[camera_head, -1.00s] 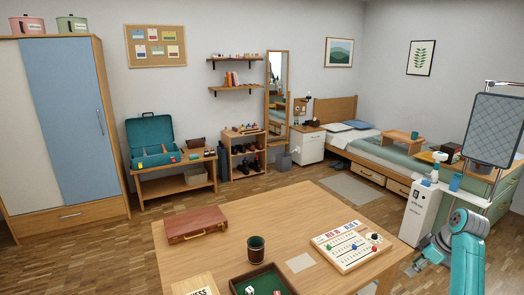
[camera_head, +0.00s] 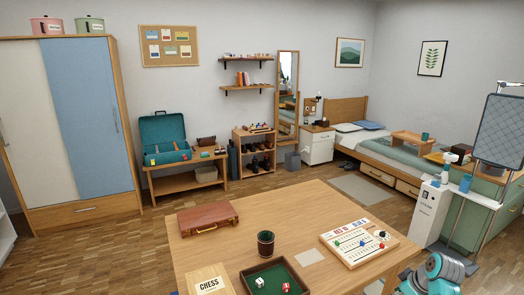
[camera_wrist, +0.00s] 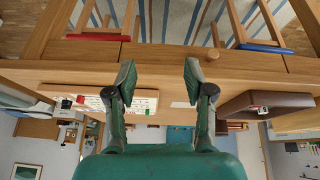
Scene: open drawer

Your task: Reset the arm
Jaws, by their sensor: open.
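My arm (camera_head: 438,274) shows as a teal and grey part at the lower right edge of the head view, low beside the table's right side. My gripper (camera_wrist: 158,76) is in the wrist view, its two dark green fingers spread wide with nothing between them. The wrist view is upside down. The wooden table (camera_head: 330,262) has its front edge across the upper part of that view, with a small round knob (camera_wrist: 213,55) on it. The gripper itself cannot be made out in the head view.
On the table are a brown case (camera_head: 208,217), a dark cup (camera_head: 266,244), a dice tray (camera_head: 258,274), a chess box (camera_head: 209,284) and a white scoreboard (camera_head: 358,241). A white cabinet (camera_head: 430,212) and a tall stand (camera_head: 497,135) are at the right. Wooden floor is open behind the table.

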